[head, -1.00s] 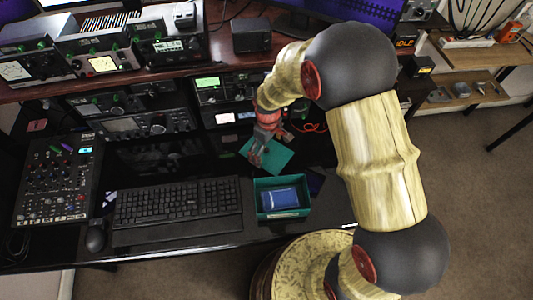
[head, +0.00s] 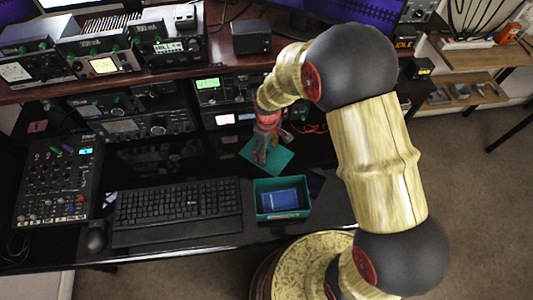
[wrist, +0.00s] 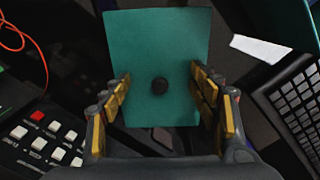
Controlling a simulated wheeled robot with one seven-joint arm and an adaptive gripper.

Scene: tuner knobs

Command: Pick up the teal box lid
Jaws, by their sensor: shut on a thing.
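The teal box lid (head: 280,161) is a flat teal plate on the dark desk area behind the teal box (head: 261,213). The exact contact is hard to see. The teal box is open on top and has a blue item (head: 279,200) inside.
A black keyboard (head: 178,208) lies left of the box, with a mouse (head: 96,238) and a mixer panel (head: 57,178) further left. Radio units (head: 222,90) stand close behind my gripper. A red cable (wrist: 40,45) lies near the lid.

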